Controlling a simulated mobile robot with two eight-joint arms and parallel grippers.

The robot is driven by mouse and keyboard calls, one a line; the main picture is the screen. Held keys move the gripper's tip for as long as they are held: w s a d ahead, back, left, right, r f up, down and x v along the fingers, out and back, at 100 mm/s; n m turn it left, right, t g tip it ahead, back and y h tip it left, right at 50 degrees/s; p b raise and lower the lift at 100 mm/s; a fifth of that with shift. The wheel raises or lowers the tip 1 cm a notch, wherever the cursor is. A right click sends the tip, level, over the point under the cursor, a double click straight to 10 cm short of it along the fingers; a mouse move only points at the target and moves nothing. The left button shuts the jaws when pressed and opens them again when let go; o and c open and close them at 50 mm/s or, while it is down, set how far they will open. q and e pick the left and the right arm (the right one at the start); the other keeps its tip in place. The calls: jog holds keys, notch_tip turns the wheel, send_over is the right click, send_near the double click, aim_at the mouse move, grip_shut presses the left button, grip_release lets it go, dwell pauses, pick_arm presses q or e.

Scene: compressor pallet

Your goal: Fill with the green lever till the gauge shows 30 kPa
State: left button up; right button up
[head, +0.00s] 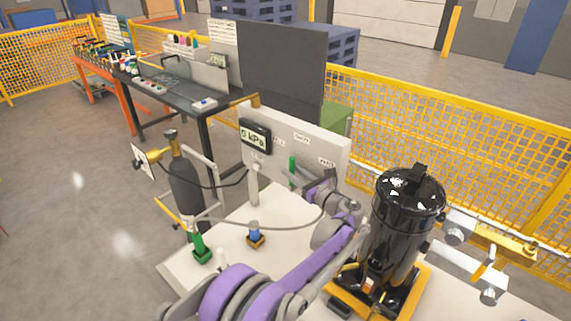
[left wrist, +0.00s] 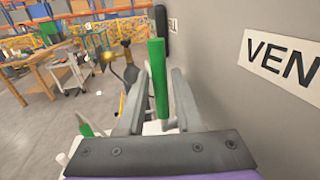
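The green lever (head: 292,165) stands upright in front of the white panel (head: 320,150). In the left wrist view the lever (left wrist: 158,80) rises between the two grey fingers of my left gripper (left wrist: 159,95). The fingers are apart, with a gap visible beside the lever, so the gripper looks open around it. In the head view my left gripper (head: 308,188) is beside the lever, partly hidden by my purple arm. The gauge (head: 255,137) on the panel shows a single small digit, seemingly 0, before "kPa". My right gripper is not in view.
A black tank (head: 407,215) stands right of my arm on a yellow base. A dark gas cylinder (head: 186,190) with a hose is on the left. A green-handled piece (head: 199,243) and a blue-topped piece (head: 254,232) stand on the white surface. Yellow fencing (head: 460,150) runs behind.

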pick_arm(q)
jog(key=x, duration=0.4)
jog(key=shift+p, duration=0.3)
grip_shut()
dwell(1.1)
